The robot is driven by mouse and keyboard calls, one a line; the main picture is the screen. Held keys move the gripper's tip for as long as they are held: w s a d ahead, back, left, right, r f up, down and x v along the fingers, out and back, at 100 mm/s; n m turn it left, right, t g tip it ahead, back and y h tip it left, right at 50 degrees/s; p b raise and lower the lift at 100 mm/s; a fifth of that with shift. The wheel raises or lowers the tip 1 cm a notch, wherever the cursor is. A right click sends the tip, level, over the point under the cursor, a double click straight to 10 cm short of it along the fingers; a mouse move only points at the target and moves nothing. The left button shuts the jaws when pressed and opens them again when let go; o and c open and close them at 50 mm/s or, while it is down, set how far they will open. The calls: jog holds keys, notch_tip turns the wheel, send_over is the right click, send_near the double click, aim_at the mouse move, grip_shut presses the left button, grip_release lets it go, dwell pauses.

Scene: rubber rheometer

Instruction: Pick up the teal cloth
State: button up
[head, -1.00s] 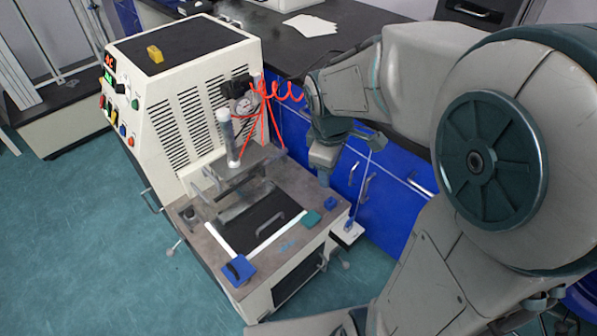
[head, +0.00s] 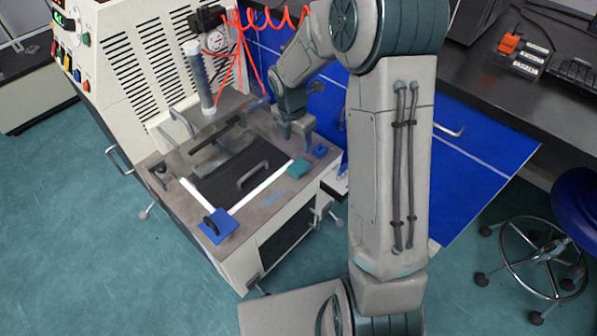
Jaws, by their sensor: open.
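The teal cloth (head: 300,168) is a small folded teal piece lying flat on the front right part of the rheometer's metal top (head: 262,212). My gripper (head: 297,138) is open and points down just behind the cloth, near the right edge of the top. It appears apart from the cloth. The fingertips are small and partly hidden by the arm's wrist, so their height above the top is hard to tell.
A blue block with a dark handle (head: 217,226) lies at the front left corner of the top. A small blue piece (head: 320,150) lies just right of the cloth. A handled dark plate (head: 240,170) fills the middle. Blue cabinets (head: 470,165) stand on the right.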

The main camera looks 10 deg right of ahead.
jog(key=b, duration=0.2)
send_over(299, 165)
jog(key=f, duration=0.6)
jog(key=shift+s+a+f, duration=0.1)
jog(key=shift+s+a, duration=0.1)
jog(key=shift+s, duration=0.05)
notch_tip(299, 165, down, 5)
jog(key=b, duration=0.2)
jog(key=shift+w+f+b, duration=0.1)
jog(key=shift+w+b, duration=0.05)
jog(key=shift+b, duration=0.25)
jog(key=c, duration=0.8)
jog(key=shift+d+r, duration=0.1)
jog(key=shift+r, duration=0.25)
jog(key=r+p, duration=0.2)
jog(key=r, duration=0.1)
jog(key=d+r+p, duration=0.1)
jog(key=shift+s+r, duration=0.25)
jog(key=shift+r, duration=0.05)
jog(key=shift+s+d+r+p, duration=0.7)
jog(key=shift+s+d+r, duration=0.25)
jog(key=shift+d, duration=0.55)
jog(key=shift+s+d+r+p, duration=0.65)
jog(key=shift+s+d+r, duration=0.3)
jog(key=shift+d, duration=0.55)
jog(key=shift+s+d+r+p, duration=0.8)
jog(key=shift+d+r, duration=0.25)
jog(key=shift+d, duration=0.45)
